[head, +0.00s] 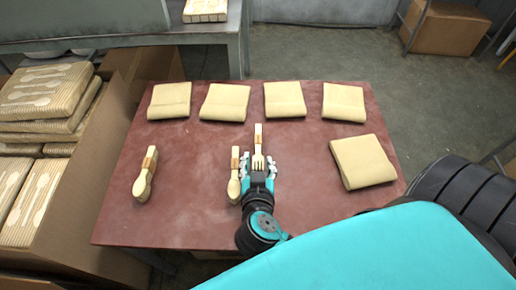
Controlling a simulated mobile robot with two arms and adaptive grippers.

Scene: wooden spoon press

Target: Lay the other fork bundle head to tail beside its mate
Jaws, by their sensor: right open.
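A pale wooden fork bundle (258,137) with an orange-brown band lies on the red table, handle end away from me and tines towards me. My right gripper (258,164) is open, its fingers on either side of the tine end; I cannot tell whether they touch it. A second banded bundle (234,184) lies close to the left of the gripper, rounded head towards me; I cannot make out whether it has tines. A third banded bundle (145,177) lies apart at the left, also with its rounded head towards me. My left gripper is not in view.
Several folded tan packets lie along the table's (200,218) back edge, including one at the back left (169,101). Another packet (362,161) lies at the right. A carton of cutlery packs (82,205) stands left of the table. Bare table separates the left and middle bundles.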

